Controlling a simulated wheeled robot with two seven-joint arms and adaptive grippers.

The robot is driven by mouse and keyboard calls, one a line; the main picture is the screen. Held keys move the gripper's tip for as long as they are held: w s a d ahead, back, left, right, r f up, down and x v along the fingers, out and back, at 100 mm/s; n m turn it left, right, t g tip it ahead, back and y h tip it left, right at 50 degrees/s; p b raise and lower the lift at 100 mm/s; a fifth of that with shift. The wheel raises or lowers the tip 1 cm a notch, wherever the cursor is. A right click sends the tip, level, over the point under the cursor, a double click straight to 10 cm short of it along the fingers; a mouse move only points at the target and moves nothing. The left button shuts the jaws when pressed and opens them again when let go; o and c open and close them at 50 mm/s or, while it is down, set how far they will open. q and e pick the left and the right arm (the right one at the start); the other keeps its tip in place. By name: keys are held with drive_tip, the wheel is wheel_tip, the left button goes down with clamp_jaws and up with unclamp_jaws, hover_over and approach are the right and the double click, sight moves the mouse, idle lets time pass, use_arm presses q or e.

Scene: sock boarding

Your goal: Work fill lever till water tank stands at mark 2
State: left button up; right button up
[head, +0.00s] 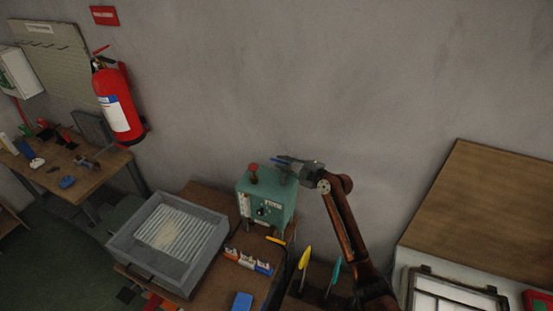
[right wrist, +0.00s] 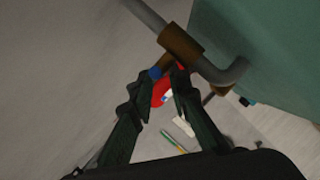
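The green machine box (head: 268,196) stands on the bench against the wall, with a red knob (head: 253,168) on top. A pale upright gauge (head: 244,205) is on its front left; its level and marks are too small to read. My right gripper (head: 283,161) is at the box's top rear edge, pointing left. In the right wrist view a short lever with a blue tip (right wrist: 156,73) comes off a brass fitting (right wrist: 181,45) on a grey pipe. The right gripper's fingers (right wrist: 160,76) are apart, with the blue tip at the gap between them. My left gripper is not in view.
A grey tray with a ribbed insert (head: 170,240) stands left of the box. Small coloured items (head: 247,261) lie in front. A red extinguisher (head: 119,105) hangs on the wall at left. A wooden panel (head: 480,220) is at right. The wall above the box is clear.

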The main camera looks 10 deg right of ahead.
sight(280, 162)
drive_tip(key=x, duration=0.3)
drive_tip(key=shift+w+f, duration=0.1)
drive_tip(key=shift+w+a, duration=0.15)
drive_tip(key=shift+a, duration=0.1)
drive_tip(key=shift+w+f, duration=0.15)
drive_tip(key=shift+c, duration=1.3)
clamp_jaws()
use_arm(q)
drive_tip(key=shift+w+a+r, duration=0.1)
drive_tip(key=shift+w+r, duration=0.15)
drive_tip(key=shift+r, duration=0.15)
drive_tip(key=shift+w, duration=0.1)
